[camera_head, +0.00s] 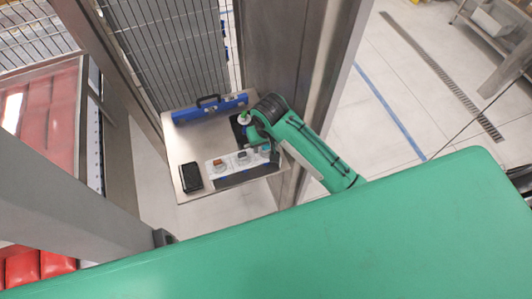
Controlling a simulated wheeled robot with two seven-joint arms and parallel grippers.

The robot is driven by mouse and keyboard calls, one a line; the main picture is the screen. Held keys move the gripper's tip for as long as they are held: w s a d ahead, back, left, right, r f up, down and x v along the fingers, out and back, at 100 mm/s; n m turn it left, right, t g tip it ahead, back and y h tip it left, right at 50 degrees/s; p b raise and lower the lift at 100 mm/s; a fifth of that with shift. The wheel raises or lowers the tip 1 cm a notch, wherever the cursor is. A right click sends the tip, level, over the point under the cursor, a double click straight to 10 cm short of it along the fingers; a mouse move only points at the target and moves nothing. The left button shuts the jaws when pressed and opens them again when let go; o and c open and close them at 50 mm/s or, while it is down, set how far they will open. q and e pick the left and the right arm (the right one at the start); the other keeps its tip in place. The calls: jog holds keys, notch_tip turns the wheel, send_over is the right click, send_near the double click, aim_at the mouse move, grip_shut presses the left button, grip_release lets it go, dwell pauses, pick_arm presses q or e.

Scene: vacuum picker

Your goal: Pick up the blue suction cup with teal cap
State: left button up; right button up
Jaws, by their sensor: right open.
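A small, pale upright piece with a green top (243,117) shows on the metal shelf (178,150), beside my right wrist. It is too small for me to tell whether it is the blue suction cup with teal cap. My right arm comes in from the right over the shelf, and its dark wrist bends down there. My right gripper (245,128) is open, close to this piece, with its fingers partly hidden by the wrist. I cannot tell whether they touch the piece. My left gripper is not in view.
A blue bar with a black handle (210,108) lies along the shelf's back edge. A black box (191,177) lies at the left. A pale panel with red and grey switches (228,165) is at the front. A steel post (275,50) stands right behind the shelf.

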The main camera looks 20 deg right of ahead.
jog(key=shift+f, duration=0.2)
jog(key=c, duration=0.9)
notch_tip(320, 180, up, 8)
jog(key=shift+w+r, duration=0.1)
jog(key=shift+r, duration=0.95)
